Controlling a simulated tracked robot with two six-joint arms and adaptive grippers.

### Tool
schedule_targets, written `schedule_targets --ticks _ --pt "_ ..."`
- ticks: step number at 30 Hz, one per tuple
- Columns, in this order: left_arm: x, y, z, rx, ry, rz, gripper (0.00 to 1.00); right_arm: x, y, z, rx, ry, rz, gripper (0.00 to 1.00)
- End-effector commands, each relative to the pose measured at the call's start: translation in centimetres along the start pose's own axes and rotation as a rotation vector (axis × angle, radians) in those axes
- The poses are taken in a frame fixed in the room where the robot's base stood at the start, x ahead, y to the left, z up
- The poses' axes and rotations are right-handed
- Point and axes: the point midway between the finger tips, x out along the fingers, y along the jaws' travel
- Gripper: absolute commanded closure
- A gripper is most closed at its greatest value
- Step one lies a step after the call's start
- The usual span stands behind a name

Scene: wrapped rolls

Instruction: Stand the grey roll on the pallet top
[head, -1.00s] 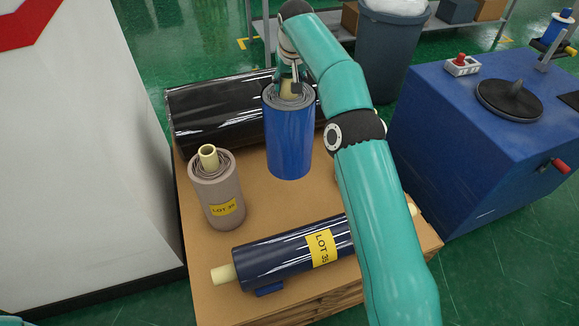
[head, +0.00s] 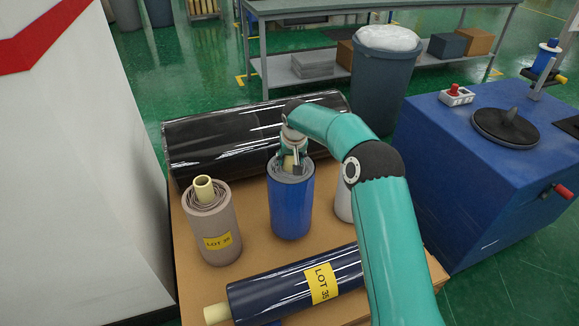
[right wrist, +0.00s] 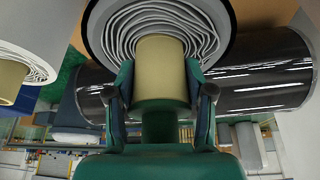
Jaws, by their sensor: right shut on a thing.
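My right gripper (head: 291,163) is shut on the pale core of the blue roll (head: 291,207); the right wrist view shows the core (right wrist: 160,68) between the fingers. The blue roll is upright at the pallet top (head: 255,255); I cannot tell whether its base touches. A grey-brown roll (head: 209,220) with a yellow lot label stands upright to its left. A pale grey or white roll (head: 343,203) stands to its right, partly hidden by my right arm. My left gripper is not in view.
A black roll (head: 215,145) lies across the back of the pallet. A navy labelled roll (head: 275,297) lies along the front, partly behind my arm. A blue machine (head: 440,150) stands right, a grey bin (head: 380,85) behind, a white panel (head: 80,180) left.

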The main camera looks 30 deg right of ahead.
Motion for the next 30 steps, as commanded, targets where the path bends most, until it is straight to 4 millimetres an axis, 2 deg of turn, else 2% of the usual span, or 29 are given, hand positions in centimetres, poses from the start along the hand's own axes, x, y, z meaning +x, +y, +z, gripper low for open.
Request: schedule_targets --ticks 6,14,15,18,30 --pt "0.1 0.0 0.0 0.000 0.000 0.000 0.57 2.5 0.0 1.0 0.001 0.000 -0.001 1.00" --pt "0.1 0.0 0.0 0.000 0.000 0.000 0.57 2.7 0.0 1.1 0.000 0.001 -0.001 1.00" --pt "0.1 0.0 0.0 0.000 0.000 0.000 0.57 2.9 0.0 1.3 0.000 -0.003 0.000 0.41" --pt "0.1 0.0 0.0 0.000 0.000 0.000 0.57 2.8 -0.1 1.2 0.000 -0.003 0.000 0.24" --pt "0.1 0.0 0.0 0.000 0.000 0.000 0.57 2.5 -0.1 1.2 -0.001 -0.002 -0.001 0.22"
